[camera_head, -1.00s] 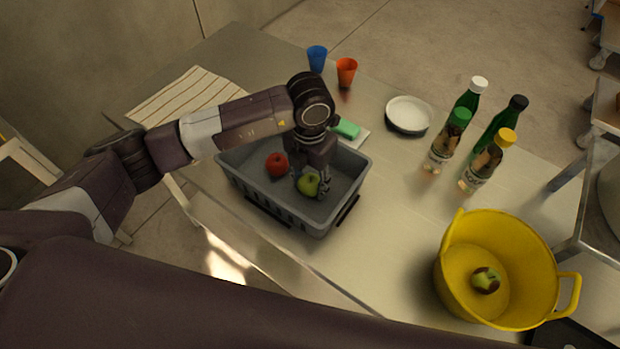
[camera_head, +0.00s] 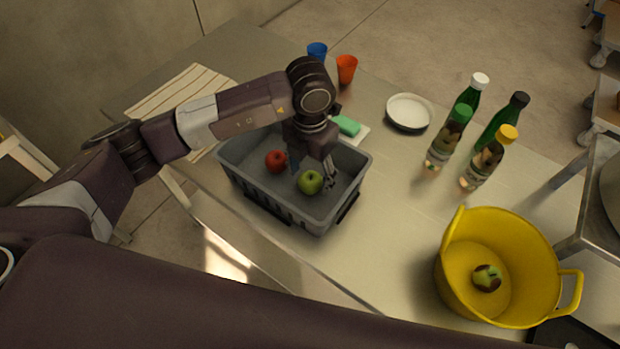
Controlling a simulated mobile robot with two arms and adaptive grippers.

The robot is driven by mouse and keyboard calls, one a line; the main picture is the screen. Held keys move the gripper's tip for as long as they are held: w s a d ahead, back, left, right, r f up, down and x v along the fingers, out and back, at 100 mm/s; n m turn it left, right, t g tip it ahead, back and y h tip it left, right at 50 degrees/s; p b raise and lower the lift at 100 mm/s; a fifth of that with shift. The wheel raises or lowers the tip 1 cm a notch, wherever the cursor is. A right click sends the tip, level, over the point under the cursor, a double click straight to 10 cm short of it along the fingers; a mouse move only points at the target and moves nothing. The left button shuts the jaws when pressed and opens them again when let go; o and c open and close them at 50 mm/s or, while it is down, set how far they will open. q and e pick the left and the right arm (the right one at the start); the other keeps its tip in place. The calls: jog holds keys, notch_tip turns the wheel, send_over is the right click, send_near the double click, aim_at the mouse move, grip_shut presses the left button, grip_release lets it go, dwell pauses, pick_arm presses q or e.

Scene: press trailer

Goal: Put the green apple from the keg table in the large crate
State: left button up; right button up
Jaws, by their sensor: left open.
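The green apple (camera_head: 310,182) lies in the grey crate (camera_head: 252,192), on its floor towards the right side. A red apple (camera_head: 276,161) lies in the same crate, to the left of it. My left gripper (camera_head: 313,174) is open, pointing down into the crate just above and behind the green apple. Its fingers are partly hidden, and I cannot tell whether one touches the apple. My right gripper is out of view.
A yellow tub (camera_head: 462,240) holding a green and red apple (camera_head: 487,278) stands at the right front. Several bottles (camera_head: 486,160), a white bowl (camera_head: 410,112), an orange cup (camera_head: 347,69), a blue cup (camera_head: 317,54), a green sponge (camera_head: 346,125) and a striped cloth (camera_head: 180,95) share the metal table.

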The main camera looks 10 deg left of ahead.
aim_at(310, 177)
pick_arm(q)
notch_tip(310, 177, up, 10)
jog(key=b, duration=0.3)
dwell(0.5)
